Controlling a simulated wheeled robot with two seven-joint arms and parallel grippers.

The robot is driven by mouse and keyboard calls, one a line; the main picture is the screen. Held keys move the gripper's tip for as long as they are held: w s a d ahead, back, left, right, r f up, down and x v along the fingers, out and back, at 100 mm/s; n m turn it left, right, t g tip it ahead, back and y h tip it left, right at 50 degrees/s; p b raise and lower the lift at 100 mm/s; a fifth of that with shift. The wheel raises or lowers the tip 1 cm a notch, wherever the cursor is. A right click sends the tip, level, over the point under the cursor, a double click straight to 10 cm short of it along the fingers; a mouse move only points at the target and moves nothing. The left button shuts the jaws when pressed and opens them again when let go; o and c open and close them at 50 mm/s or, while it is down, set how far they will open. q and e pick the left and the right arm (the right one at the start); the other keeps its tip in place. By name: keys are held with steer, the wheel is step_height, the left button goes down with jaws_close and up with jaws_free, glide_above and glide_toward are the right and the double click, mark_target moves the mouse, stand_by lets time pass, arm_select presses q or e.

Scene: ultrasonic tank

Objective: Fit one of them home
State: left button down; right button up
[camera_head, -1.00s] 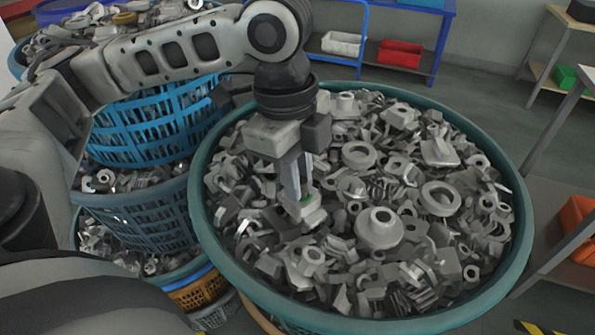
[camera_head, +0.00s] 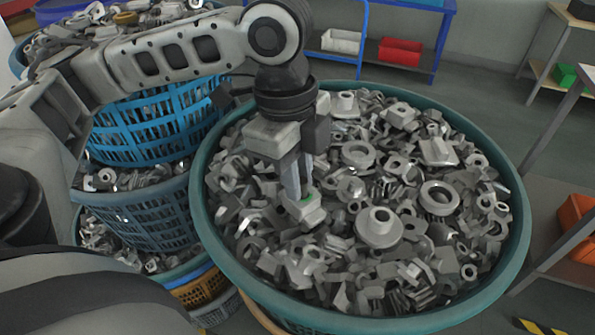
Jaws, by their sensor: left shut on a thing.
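My left gripper (camera_head: 304,196) points down into a large round green tub (camera_head: 521,225) heaped with grey metal parts. It is shut on a grey metal part (camera_head: 309,213) that sits at the top of the heap, left of the tub's middle. A small green spot shows between the fingertips. I cannot tell whether the held part touches the parts below it. A flanged round part (camera_head: 379,227) lies to the right of the gripper, and a ring-shaped part (camera_head: 439,197) lies farther right. My right gripper is not in view.
Stacked blue baskets (camera_head: 158,125) of metal parts stand left of the tub. A blue rack behind holds a white bin (camera_head: 341,42) and a red bin (camera_head: 400,52). A grey table leg (camera_head: 556,120) and an orange bin (camera_head: 577,226) stand at the right.

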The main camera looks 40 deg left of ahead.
arm_select(q)
steer(key=shift+s+f, duration=0.1)
steer(key=shift+f, duration=0.05)
steer(key=c, duration=1.3)
jaws_free()
step_height(320, 180, up, 16)
steer(key=a, duration=0.2)
steer(key=shift+p, duration=0.3)
